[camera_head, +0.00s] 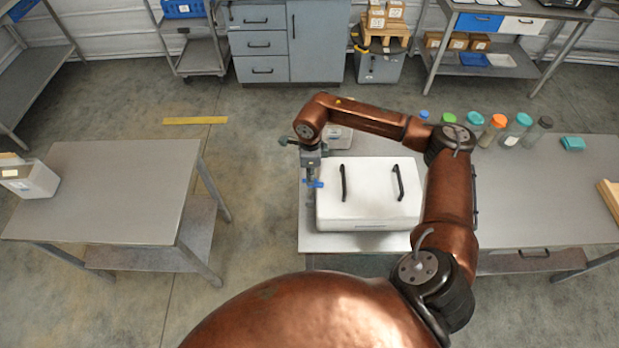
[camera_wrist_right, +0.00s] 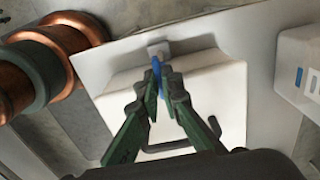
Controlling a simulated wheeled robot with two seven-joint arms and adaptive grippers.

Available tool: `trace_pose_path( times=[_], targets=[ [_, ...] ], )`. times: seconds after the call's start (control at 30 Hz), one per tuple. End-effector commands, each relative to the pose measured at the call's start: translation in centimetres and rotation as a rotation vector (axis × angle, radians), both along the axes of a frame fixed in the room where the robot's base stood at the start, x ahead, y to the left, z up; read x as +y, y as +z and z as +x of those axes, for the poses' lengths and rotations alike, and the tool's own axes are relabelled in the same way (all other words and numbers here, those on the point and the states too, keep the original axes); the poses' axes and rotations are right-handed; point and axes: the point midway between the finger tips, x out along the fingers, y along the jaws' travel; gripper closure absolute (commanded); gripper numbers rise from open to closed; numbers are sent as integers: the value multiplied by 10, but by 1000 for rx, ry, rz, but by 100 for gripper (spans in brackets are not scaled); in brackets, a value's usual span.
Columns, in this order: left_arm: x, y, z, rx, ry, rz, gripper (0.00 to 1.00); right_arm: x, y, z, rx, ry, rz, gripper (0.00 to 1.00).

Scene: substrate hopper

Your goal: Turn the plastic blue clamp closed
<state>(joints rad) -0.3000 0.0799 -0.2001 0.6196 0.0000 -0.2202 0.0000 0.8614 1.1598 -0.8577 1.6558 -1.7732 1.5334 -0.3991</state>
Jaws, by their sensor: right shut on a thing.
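The blue clamp (camera_head: 313,184) is at the left side of a white hopper box (camera_head: 370,205) on the right table. It also shows in the right wrist view (camera_wrist_right: 157,66) as a thin blue piece between the fingertips. My right gripper (camera_head: 311,178) reaches down from above and is shut on the clamp. In the wrist view its green fingers (camera_wrist_right: 160,85) converge on the clamp and hide part of it. The box lid has two black handles (camera_head: 343,183). My left gripper does not show.
Several jars with coloured lids (camera_head: 498,121) stand along the back of the right table (camera_head: 550,200). A small light box (camera_head: 339,137) sits behind the hopper. The left table (camera_head: 110,190) is mostly clear, with a white bin (camera_head: 30,180) at its left.

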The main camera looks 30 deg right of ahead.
Motion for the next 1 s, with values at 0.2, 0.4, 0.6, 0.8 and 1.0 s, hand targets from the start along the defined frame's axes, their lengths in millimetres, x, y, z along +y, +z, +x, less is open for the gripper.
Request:
trace_pose_path(
  times=[0.2,0.4,0.6,0.8,1.0],
  targets=[
    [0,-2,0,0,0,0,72,0,0,0,-1,21,-1,100],
    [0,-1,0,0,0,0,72,0,0,0,-1,22,-1,100],
    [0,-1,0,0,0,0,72,0,0,0,-1,21,-1,89],
    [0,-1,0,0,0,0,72,0,0,0,-1,20,-1,77],
    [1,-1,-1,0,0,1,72,0,0,0,0,20,0,77]
  ],
)
